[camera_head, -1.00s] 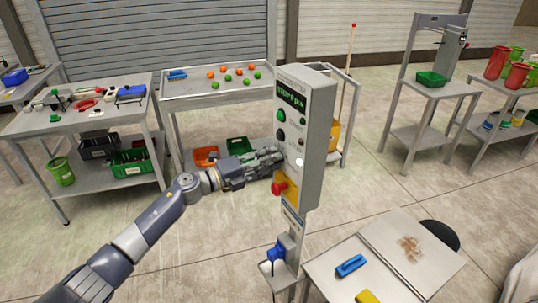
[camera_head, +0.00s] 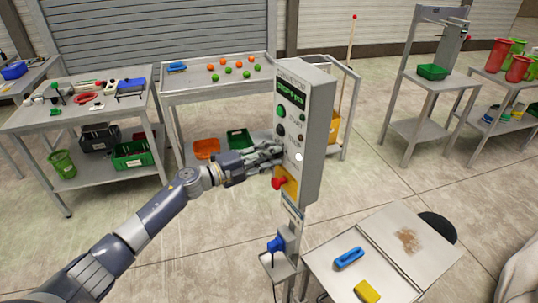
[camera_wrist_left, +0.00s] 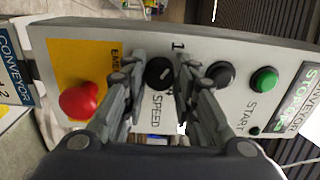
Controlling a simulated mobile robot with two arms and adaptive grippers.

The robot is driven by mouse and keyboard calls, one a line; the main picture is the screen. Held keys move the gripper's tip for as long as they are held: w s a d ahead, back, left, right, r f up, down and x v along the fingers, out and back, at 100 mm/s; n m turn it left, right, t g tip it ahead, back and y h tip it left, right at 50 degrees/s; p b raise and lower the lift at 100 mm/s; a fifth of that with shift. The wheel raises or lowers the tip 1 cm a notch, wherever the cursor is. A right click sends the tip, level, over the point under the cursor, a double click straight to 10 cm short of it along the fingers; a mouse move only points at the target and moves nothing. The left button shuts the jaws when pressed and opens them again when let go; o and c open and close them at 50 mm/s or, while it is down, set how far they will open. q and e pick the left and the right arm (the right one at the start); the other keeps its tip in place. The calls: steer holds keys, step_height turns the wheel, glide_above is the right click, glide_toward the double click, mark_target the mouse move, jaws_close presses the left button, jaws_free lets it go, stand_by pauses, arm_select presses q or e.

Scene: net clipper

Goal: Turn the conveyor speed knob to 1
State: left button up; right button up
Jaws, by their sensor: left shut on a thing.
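The grey conveyor control box (camera_head: 318,135) stands upright on a post. Its black speed knob (camera_wrist_left: 160,72) shows in the left wrist view, with "SPEED" lettering beside it and a "1" printed near it. A pale slanted line crosses the knob's face; I cannot tell which end is the pointer. My left gripper (camera_head: 281,152) is at the box face in the head view, and its fingers hide the knob there. In the left wrist view my left gripper (camera_wrist_left: 160,65) has one finger on each side of the knob and is shut on it. My right gripper is not in view.
A red emergency button (camera_head: 279,183) on a yellow plate sits just below my fingers. A black button (camera_wrist_left: 221,75) and a green button (camera_wrist_left: 264,80) lie on the other side. A table (camera_head: 322,276) with a blue brush (camera_head: 349,258) stands at the lower right.

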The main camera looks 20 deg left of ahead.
arm_select(q)
steer(key=o, duration=1)
steer(key=shift+o, duration=0.2)
steer(key=v, duration=1.2)
steer(key=shift+a, duration=0.1)
